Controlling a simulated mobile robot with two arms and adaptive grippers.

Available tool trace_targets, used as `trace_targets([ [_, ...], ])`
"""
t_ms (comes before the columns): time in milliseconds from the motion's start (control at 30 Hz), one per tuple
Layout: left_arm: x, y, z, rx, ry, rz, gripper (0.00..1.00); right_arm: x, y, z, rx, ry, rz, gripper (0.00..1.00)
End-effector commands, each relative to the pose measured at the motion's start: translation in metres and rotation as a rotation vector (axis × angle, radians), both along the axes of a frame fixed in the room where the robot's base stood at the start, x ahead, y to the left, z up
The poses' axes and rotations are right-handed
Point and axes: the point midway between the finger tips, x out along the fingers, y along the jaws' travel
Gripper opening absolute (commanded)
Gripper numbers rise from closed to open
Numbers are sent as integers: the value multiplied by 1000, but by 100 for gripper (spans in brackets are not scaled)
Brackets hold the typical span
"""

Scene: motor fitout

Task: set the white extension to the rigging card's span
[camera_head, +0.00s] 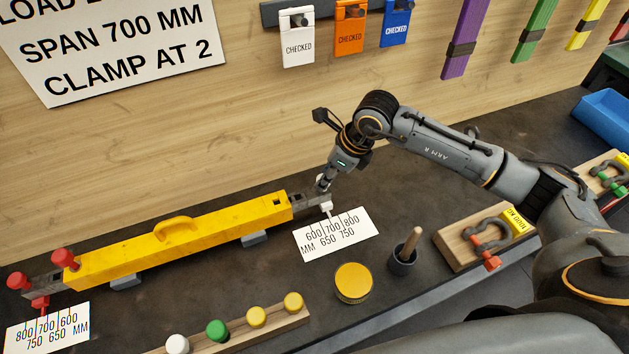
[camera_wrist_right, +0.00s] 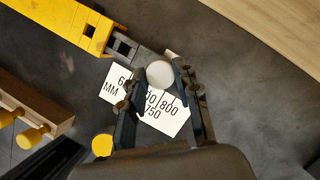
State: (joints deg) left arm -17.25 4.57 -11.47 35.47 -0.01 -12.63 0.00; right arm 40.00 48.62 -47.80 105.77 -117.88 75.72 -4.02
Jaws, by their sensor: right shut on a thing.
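The rigging card (camera_head: 120,45) on the wall reads "SPAN 700 MM" and "CLAMP AT 2". The yellow beam (camera_head: 130,248) lies on the bench with a grey extension at each end. My right gripper (camera_head: 323,184) is shut on the white knob of the right-hand white extension (camera_head: 311,201); the round white knob (camera_wrist_right: 160,74) shows between the fingers in the wrist view. The extension's white pointer (camera_head: 327,206) is at the upper edge of the right scale card (camera_head: 312,247), near the 700 mark; I cannot read the exact tick. My left gripper is out of view.
The left extension has red knobs (camera_head: 65,258) and its own scale card (camera_head: 20,343). In front are a knob rack (camera_head: 270,325), a yellow round tin (camera_head: 354,283), a dark cup (camera_head: 402,262) and a shackle board (camera_head: 458,245). Tags (camera_head: 298,40) hang behind.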

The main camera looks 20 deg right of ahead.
Motion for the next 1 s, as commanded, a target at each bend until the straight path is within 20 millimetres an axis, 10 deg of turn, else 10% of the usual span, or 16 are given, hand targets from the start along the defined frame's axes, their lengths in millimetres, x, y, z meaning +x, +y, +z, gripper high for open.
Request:
trace_targets([
  [167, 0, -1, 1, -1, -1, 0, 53, 0, -1, 0, -3, 1, 0, 0],
  [200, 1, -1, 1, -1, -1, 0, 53, 0, -1, 0, -3, 1, 0, 33],
  [300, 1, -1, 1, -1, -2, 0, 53, 0, 0, 0, -2, 2, 0, 53],
  [667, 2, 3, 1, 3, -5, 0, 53, -1, -1, 3, -1, 1, 0, 53],
  [1000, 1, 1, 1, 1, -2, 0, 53, -16, -19, 60, -3, -3, -1, 53],
])
